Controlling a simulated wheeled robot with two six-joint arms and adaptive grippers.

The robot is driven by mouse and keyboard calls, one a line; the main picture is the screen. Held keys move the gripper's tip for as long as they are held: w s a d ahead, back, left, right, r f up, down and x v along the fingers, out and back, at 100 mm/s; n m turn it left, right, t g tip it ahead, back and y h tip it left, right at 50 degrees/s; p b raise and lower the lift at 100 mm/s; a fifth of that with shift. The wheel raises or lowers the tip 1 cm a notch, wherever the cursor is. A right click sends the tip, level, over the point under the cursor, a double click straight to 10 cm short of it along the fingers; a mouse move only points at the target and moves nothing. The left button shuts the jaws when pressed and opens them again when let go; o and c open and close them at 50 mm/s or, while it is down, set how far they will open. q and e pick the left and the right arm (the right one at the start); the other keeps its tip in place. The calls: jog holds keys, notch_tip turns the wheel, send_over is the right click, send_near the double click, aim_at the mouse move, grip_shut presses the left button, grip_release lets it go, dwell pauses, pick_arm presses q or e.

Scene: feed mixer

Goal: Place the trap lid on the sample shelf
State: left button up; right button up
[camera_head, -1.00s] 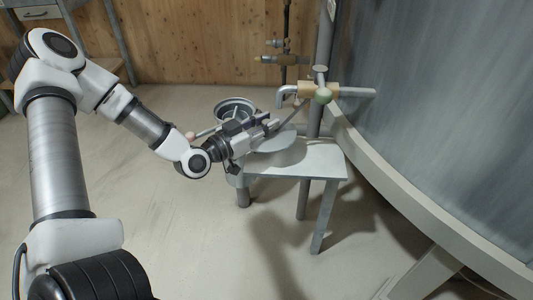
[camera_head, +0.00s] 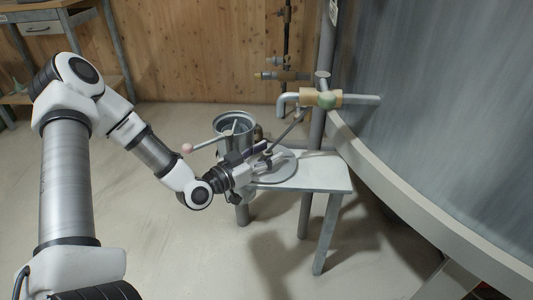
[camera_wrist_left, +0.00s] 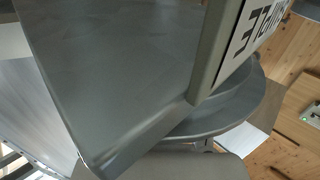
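The trap lid (camera_head: 286,174) is a flat grey disc over the top of a small pale bench, which I take to be the sample shelf (camera_head: 325,175). My left gripper (camera_head: 266,158) is over the disc and appears shut on its raised middle part; its fingers are partly hidden. The disc looks nearly level and close to the shelf top; I cannot tell whether it touches. In the left wrist view, a round grey edge (camera_wrist_left: 225,112) shows beyond a large grey surface, and the fingers are not clear. My right gripper is not in view.
An open metal pot (camera_head: 236,122) stands just behind the gripper, with a pink-knobbed rod (camera_head: 188,148) beside it. A pipe with a valve (camera_head: 325,98) stands behind the shelf. A large grey drum (camera_head: 440,110) fills the right. The shelf's right end is clear.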

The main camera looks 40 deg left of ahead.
pick_arm(q)
jog(key=shift+s+a+r+p, duration=0.15)
jog(key=shift+r+p, duration=0.1)
jog(key=shift+p, duration=0.15)
jog(key=p+v, duration=0.9)
jog(key=v, duration=0.2)
jog(key=shift+s+p, duration=0.35)
jog(key=shift+f, duration=0.15)
